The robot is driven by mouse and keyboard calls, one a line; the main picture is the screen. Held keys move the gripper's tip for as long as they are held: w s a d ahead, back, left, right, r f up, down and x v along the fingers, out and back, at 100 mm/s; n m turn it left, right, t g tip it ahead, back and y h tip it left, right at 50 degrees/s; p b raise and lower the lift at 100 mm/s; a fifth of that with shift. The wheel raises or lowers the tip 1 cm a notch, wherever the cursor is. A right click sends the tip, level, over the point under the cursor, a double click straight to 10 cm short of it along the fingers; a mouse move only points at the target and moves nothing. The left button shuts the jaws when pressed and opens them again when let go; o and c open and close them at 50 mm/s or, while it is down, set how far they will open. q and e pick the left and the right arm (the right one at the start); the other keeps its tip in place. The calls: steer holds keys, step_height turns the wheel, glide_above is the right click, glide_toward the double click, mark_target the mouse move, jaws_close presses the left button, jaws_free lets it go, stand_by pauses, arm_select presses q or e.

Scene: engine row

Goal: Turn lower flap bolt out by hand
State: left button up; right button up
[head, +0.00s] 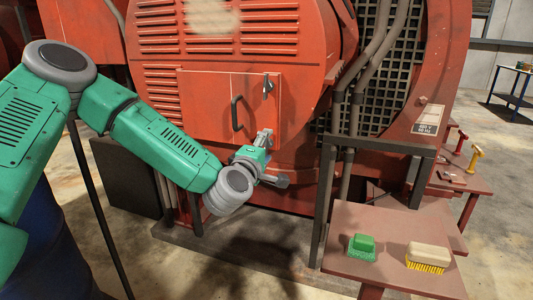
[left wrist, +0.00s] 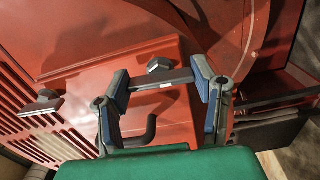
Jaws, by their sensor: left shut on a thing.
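The red flap (head: 205,100) on the engine housing carries a dark curved handle (head: 236,113) and an upper bolt (head: 268,86) with a grey crossbar. My left gripper (head: 265,138) is at the flap's lower right corner. In the left wrist view its two fingertips are at the ends of the lower flap bolt's grey crossbar (left wrist: 163,81), shut on it. The bolt's hex part shows just behind the bar. The upper bolt (left wrist: 42,106) and the handle (left wrist: 147,131) also show there. How far the lower bolt is turned out cannot be told. My right gripper is out of view.
A dark frame post (head: 325,190) and pipes stand right of the flap. A blue drum (head: 60,245) stands at the left.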

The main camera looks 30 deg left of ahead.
arm_select(q)
steer(key=shift+a+n, duration=0.15)
steer(key=shift+n, duration=0.25)
steer(key=o, duration=1.1)
steer(key=shift+o, duration=0.3)
steer(key=shift+w+a+f, duration=0.1)
steer(key=shift+w+f, duration=0.05)
steer(key=shift+w, duration=0.05)
steer(key=shift+s, duration=0.15)
steer(key=v, duration=1.1)
steer(key=shift+s, duration=0.35)
steer(key=shift+f, duration=0.1)
